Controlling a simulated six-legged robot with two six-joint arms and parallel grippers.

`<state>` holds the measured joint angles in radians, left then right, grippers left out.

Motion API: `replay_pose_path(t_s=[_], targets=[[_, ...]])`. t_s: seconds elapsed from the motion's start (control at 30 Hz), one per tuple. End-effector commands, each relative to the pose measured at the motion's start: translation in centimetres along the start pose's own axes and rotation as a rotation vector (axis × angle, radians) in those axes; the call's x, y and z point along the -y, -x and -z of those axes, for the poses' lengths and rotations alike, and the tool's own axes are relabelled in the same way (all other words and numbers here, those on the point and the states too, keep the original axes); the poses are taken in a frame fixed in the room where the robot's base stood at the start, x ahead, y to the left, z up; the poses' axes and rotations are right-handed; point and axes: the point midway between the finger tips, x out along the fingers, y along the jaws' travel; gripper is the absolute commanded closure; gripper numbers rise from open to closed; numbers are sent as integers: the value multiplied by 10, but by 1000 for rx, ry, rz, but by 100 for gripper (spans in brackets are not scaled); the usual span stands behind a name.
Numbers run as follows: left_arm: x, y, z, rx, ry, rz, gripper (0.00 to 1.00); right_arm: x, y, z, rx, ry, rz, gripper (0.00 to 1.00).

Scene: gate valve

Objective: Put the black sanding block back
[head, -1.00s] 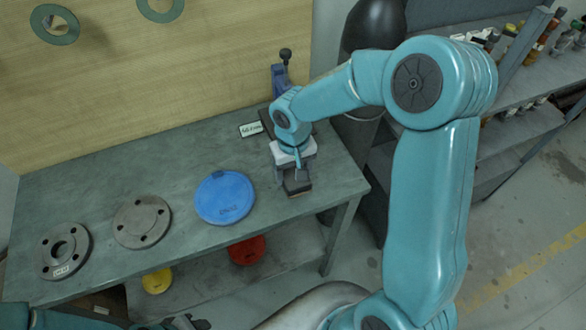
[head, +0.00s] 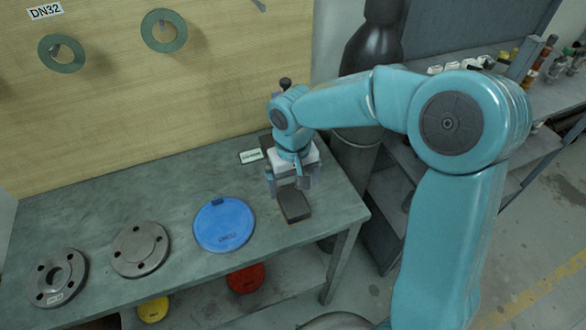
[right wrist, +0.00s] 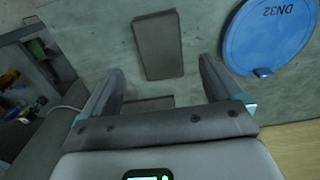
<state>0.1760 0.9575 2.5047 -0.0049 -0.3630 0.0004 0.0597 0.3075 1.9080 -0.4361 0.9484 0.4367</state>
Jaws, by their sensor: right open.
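The black sanding block (head: 294,206) lies flat on the grey bench top near its right end. In the right wrist view the block (right wrist: 158,46) lies beyond the fingertips, apart from both fingers. My right gripper (head: 288,186) is open and empty, pointing down just above and behind the block. Its two spread fingers also show in the right wrist view (right wrist: 160,72). A dark flat patch (right wrist: 148,103) shows between the fingers; I cannot tell what it is. My left gripper is out of view.
A blue disc (head: 224,224) lies left of the block, with grey flanges (head: 140,249) farther left. A small label (head: 251,156) lies behind. A dark cylinder (head: 357,165) stands beyond the bench's right end. Red (head: 245,278) and yellow (head: 153,308) discs are on the lower shelf.

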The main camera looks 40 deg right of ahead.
Motion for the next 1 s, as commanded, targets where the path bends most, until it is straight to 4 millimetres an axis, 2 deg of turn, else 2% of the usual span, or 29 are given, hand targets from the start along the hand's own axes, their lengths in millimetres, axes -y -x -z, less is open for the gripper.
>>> replay_pose_path(t_s=[0.1, 0.3, 1.0], targets=[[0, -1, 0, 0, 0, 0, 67, 0, 26, 0, -4, 0, 1, 7], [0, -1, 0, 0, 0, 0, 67, 0, 51, 0, -1, 1, 1, 7], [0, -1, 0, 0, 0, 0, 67, 0, 55, 0, 1, 0, 0, 7]])
